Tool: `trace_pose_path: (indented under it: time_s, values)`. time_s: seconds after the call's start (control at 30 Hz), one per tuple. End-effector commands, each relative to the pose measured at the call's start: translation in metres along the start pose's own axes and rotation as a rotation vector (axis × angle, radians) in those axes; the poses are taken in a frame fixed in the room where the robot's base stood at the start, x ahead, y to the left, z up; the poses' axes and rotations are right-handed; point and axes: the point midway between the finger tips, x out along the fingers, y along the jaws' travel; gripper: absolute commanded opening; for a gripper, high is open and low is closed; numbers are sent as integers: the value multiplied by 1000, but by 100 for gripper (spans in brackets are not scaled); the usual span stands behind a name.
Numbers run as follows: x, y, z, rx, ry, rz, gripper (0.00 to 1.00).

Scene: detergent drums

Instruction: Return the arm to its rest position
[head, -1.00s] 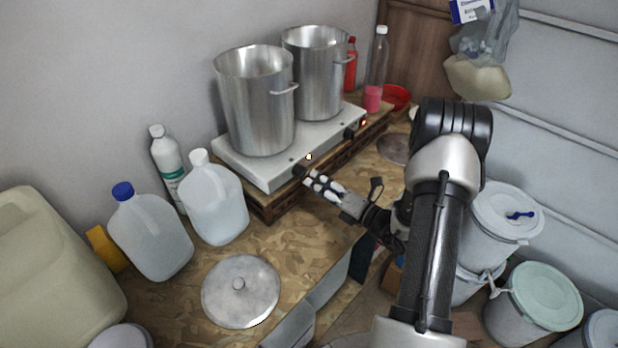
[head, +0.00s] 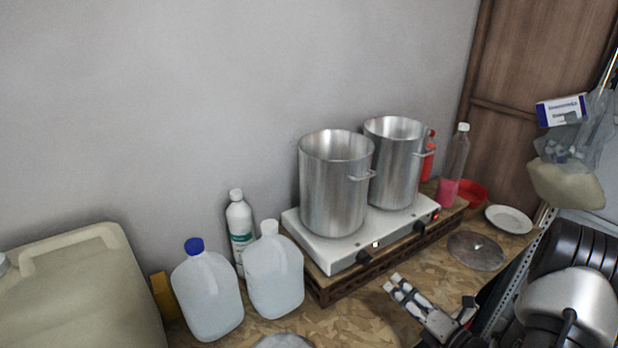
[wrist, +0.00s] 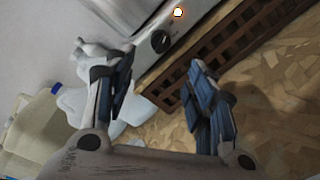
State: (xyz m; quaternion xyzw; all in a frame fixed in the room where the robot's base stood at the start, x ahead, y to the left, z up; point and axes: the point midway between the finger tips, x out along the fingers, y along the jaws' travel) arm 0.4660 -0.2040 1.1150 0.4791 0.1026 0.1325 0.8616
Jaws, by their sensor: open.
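My gripper (head: 399,287) is open and empty in front of the hot plate (head: 332,262), low over the chipboard worktop. In the wrist view my gripper (wrist: 160,85) has its two fingers well apart with nothing between them. The hot plate's front edge and a black knob (wrist: 161,41) show beyond the fingers, with a lit orange lamp near the knob. In the head view my arm (head: 570,300) enters from the lower right, and part of it is cut off by the frame.
Two steel pots (head: 335,190) stand on the hot plate. Water jugs (head: 207,295), a white bottle (head: 240,225) and a beige canister (head: 75,295) stand left. A metal lid (head: 476,250) and a white plate (head: 509,219) lie right. A bag (head: 568,180) hangs at far right.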

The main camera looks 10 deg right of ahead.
Motion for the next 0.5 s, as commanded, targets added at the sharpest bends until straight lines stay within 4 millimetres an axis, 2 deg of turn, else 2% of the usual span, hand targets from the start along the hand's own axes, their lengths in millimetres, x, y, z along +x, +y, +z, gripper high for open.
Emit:
trace_pose_path:
  time_s: [0.07, 0.17, 0.27, 0.33, 0.4, 0.5]
  values:
    - [5, 10, -3, -32, 29, 17, 50]
    - [17, 41, -17, -142, 132, 74, 50]
    - [29, 91, -46, -337, 300, 176, 50]
    - [31, 128, -74, -505, 435, 264, 50]
    - [25, 158, -103, -679, 563, 356, 50]
    - [8, 193, -142, -935, 734, 494, 50]
